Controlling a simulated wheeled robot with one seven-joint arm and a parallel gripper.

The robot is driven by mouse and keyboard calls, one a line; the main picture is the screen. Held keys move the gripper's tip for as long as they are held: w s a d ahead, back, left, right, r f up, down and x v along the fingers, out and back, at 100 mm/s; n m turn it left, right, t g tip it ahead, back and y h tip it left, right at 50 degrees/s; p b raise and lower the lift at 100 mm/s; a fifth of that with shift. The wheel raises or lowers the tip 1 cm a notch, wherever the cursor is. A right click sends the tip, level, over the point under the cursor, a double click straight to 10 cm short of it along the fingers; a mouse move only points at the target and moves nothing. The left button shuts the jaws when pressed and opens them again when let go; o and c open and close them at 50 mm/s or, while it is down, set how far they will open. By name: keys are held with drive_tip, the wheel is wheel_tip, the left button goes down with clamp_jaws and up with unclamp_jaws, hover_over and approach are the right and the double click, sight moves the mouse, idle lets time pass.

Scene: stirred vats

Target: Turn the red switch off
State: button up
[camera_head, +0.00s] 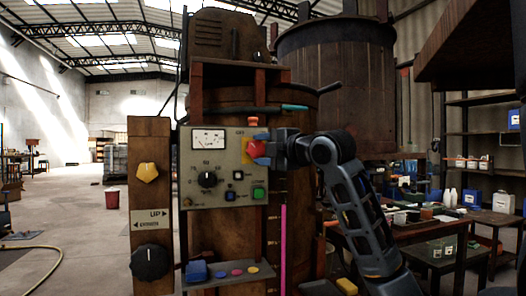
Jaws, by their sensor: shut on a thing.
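The red switch (253,147) sits on a yellow plate at the upper right of a beige control panel (222,192) on the vat machine. My gripper (262,151) reaches in from the right and is shut on the red switch. Its fingers cover the switch's right part, so its exact setting is hard to tell. The panel also carries a dial gauge (208,140), a black knob (207,179), a small dark switch (238,175) and a green button (258,193).
A wooden post (149,205) with a yellow knob (147,172) and a black knob (151,262) stands left of the panel. A large vat (335,85) stands behind. The floor at left is mostly open.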

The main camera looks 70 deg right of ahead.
drive_tip(key=o, duration=1)
drive_tip(key=shift+o, duration=0.2)
drive_tip(key=v, duration=0.7)
drive_tip(key=shift+s+a, duration=0.15)
drive_tip(key=shift+s, duration=0.2)
